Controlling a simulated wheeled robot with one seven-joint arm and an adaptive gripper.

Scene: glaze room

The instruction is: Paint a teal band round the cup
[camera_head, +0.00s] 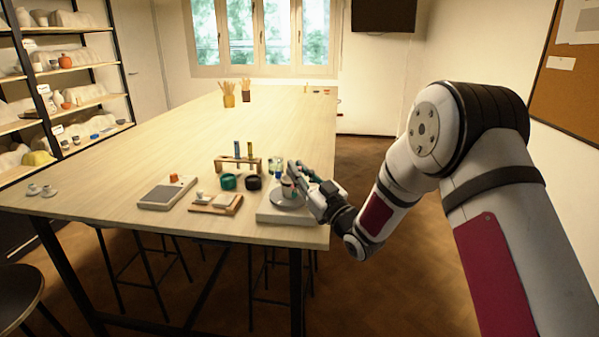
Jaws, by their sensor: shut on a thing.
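A small pale cup (287,187) with reddish and dark colouring stands on the grey round wheel (287,202) at the table's near right corner. My gripper (302,180) is beside the cup on its right, reaching in from the right. It is shut on a thin thing that looks like a brush; the fingers mostly hide it. I cannot tell whether its tip touches the cup, or whether a band is on the cup. A teal pot (229,182) and a dark pot (254,183) stand to the left.
A wooden rack (238,164) with two upright tools stands behind the pots, with a greenish glass jar (275,165) to its right. A wooden tray (216,203) and a grey slab-like device (166,193) lie left. The table's far half is mostly clear.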

